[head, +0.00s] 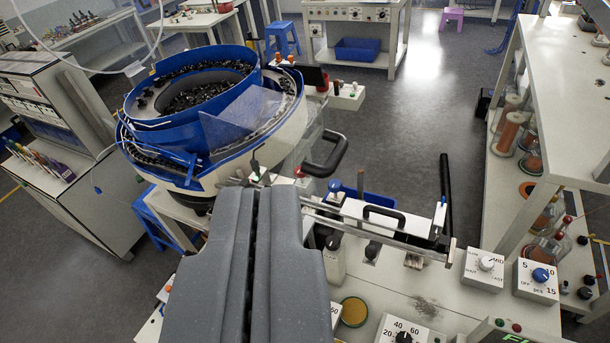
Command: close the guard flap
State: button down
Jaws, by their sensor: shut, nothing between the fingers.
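My gripper (260,192) is the large grey pair of fingers at the bottom middle, pressed together with nothing between them. Its tips are just below the right front of the blue vibratory bowl (165,125). A black loop handle (337,157) stands tilted up to the right of the tips, by a clear panel (305,142); this looks like the guard flap, raised, but its edges are hard to make out. My gripper is left of the handle and apart from it in the picture. The fingers hide part of the bench and the left end of the rail.
A pale rail (380,228) with a black handle (384,212) runs right across the bench. A black post (446,185) rises at its right end. Dial boxes (484,270) stand at the bench's right. A shelf (560,90) stands farther right; grey floor (425,110) is clear behind.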

jog(key=w+d+f+m+t+p, duration=0.2)
jog(key=w+d+f+m+p, duration=0.1)
jog(key=w+f+m, duration=0.8)
jog(key=w+d+f+m+h+p, duration=0.1)
jog(key=d+f+m+h, duration=0.1)
jog(key=f+m+h, duration=0.3)
jog(key=w+d+f+m, duration=0.2)
jog(key=f+m, duration=0.2)
jog(key=f, duration=0.3)
jog(key=a+p+x, duration=0.2)
jog(key=p+x, duration=0.1)
jog(key=x, duration=0.7)
jog(key=shift+w+a, duration=0.6)
jog(key=shift+w, duration=0.1)
